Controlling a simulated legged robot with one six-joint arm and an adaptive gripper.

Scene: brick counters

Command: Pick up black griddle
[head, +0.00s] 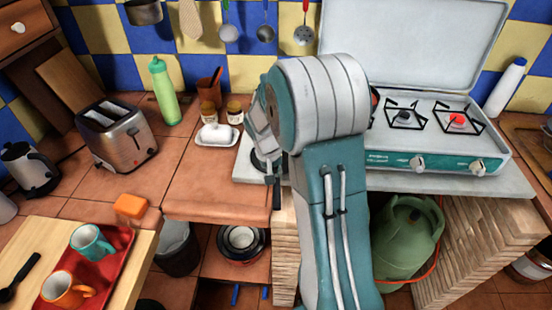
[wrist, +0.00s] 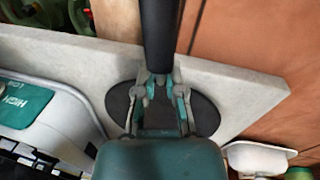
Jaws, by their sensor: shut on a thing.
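The black griddle is a round dark disc (wrist: 206,115) with a thick black handle, lying over the pale stone slab in the wrist view. My gripper (wrist: 157,90) is shut on the griddle's handle near the disc, with a finger on each side. The handle runs toward the top of the wrist view. In the head view, a dark edge of the griddle (head: 258,162) shows left of my arm, with the handle hanging out past the counter's front edge. My arm hides most of it. I cannot tell whether the griddle touches the slab.
A camping stove (head: 436,142) with its lid raised stands right of my arm. A white butter dish (head: 217,136) sits close to the left, with small jars behind it. A toaster (head: 121,138) and green bottle (head: 164,92) stand farther left. A gas bottle (head: 405,240) is below.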

